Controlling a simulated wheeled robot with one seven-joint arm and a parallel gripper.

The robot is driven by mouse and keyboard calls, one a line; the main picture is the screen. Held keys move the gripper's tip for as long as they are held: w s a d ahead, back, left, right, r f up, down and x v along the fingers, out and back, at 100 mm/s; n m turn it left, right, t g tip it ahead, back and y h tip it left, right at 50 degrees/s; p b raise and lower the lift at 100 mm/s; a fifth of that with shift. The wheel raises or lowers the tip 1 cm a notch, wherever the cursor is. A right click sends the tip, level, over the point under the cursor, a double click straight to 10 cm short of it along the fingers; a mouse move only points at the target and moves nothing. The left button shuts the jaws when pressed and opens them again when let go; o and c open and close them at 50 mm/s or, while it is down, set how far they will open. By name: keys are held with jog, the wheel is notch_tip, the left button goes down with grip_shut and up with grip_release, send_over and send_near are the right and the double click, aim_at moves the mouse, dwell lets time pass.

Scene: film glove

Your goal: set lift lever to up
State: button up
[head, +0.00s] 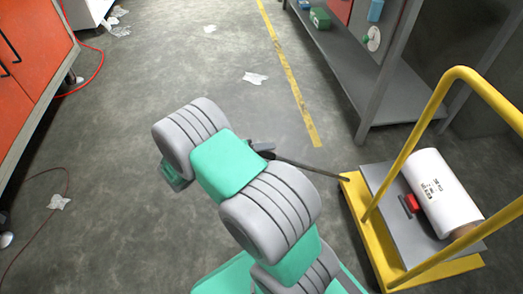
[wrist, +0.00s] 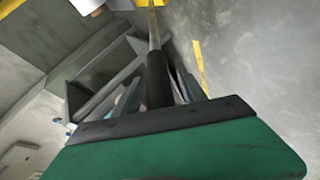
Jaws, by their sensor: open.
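The lift lever (head: 310,165) is a thin grey rod with a dark grip. In the head view it reaches left from the yellow lift cart (head: 378,262) toward my arm and looks close to level. In the wrist view the lever (wrist: 158,78) runs away from me, with its black grip between the fingers of my gripper (wrist: 160,88). My gripper is open, with a finger on either side of the grip; I cannot tell whether either touches it. In the head view my arm hides most of the gripper.
A white film roll (head: 440,190) and a red button (head: 411,203) are on the cart's grey platform, under its yellow handle frame. A grey shelf (head: 400,100) stands behind. An orange cabinet (head: 35,60) is at the left. Open floor with paper scraps lies between.

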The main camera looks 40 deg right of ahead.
jog(key=shift+s+f, duration=0.25)
jog(key=shift+s, duration=0.15)
jog(key=p+v, duration=0.3)
jog(key=v, duration=0.5)
jog(key=shift+w+r, duration=0.2)
jog(key=shift+w, duration=0.2)
